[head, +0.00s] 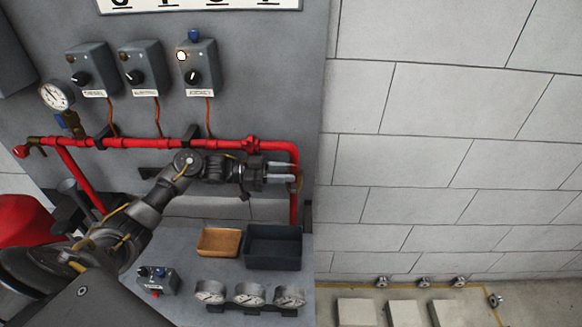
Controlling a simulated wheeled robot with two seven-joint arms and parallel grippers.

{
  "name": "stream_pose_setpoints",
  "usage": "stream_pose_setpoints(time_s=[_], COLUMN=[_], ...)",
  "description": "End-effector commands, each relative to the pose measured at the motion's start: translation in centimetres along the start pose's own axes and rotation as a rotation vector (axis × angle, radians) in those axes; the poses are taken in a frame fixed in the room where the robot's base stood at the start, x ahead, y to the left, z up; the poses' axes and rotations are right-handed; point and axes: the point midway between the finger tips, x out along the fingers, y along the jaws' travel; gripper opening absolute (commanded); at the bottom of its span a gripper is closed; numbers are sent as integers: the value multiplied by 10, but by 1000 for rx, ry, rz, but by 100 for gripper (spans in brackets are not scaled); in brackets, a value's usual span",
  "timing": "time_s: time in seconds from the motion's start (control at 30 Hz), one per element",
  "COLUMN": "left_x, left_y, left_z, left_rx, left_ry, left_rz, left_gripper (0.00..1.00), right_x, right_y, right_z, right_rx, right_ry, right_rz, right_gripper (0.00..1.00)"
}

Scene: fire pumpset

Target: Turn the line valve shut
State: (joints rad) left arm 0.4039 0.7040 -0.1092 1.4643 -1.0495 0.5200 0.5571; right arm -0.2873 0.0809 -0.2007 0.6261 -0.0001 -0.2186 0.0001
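The red pipe (225,145) runs along the grey panel and bends down at its right end. A small brass-coloured part (294,184) shows on its vertical run, mostly hidden behind my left gripper; I take it to be part of the line valve, but its handle cannot be made out. My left gripper (281,172) points right with its two pale fingers apart and a gap between them. Its fingertips overlap the vertical pipe in the picture; whether they touch anything cannot be told. My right gripper is not in view.
A red fitting (251,144) sits on the pipe above my gripper. A gauge (56,95) and a blue-handled fitting (62,121) are at left. Below are an orange tray (219,254), a dark bin (273,264), several gauges (249,294) and a small control box (158,280).

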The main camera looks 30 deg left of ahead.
Motion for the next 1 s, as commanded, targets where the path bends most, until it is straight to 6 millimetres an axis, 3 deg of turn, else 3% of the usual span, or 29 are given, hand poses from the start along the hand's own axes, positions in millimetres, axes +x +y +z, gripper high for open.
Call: stream_pose_setpoints(time_s=[0.2, 0.53, 0.77, 1.0], left_x=[21, 24, 24, 24], left_y=[0, 0, 0, 0], left_z=[-1, 1, 1, 0], left_rx=[-1, -1, -1, 0], left_ry=[1, -1, 0, 0], left_rz=[0, 0, -1, -1], left_gripper=[30, 30, 1, 0], right_x=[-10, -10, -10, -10], right_y=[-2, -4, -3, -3], right_z=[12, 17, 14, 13], right_rx=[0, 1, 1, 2], right_ry=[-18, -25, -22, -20], right_rz=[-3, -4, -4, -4], right_gripper=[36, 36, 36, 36])
